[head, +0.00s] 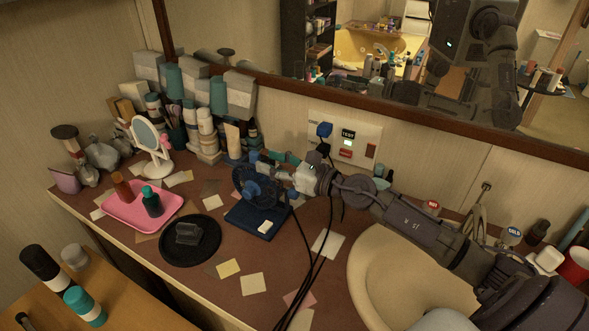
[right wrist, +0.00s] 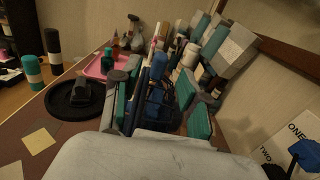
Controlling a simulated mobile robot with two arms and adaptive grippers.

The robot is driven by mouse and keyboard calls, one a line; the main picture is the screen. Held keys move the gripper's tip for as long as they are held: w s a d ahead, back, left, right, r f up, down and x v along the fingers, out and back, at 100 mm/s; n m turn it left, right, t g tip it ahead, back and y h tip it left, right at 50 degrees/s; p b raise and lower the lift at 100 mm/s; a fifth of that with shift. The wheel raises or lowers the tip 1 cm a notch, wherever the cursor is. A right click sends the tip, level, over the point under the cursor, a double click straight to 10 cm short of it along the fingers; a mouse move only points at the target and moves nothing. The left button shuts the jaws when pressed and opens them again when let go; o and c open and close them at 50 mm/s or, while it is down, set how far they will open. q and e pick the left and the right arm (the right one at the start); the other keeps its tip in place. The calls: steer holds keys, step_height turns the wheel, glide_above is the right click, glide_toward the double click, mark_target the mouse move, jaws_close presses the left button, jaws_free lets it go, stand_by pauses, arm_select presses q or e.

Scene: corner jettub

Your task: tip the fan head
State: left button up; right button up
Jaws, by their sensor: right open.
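The dark blue desk fan (head: 256,190) stands on the counter on its flat blue base (head: 251,221), below the wall outlet. Its round caged head faces the front left. My right gripper (head: 273,164) reaches in from the right, at the upper back of the fan head. In the right wrist view the open fingers (right wrist: 160,112) have teal pads, with the fan head (right wrist: 157,88) showing between them. I cannot tell whether a finger touches the cage. My left gripper is not in view.
A black round tray (head: 190,254) and a pink tray (head: 127,212) with bottles lie left of the fan. A white mirror (head: 151,148) and several bottles stand behind. A sink (head: 400,275) is at right. Black cords hang before the counter's middle. Paper notes lie about.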

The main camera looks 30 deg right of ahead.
steer(key=v, duration=0.7)
steer(key=shift+d, duration=0.1)
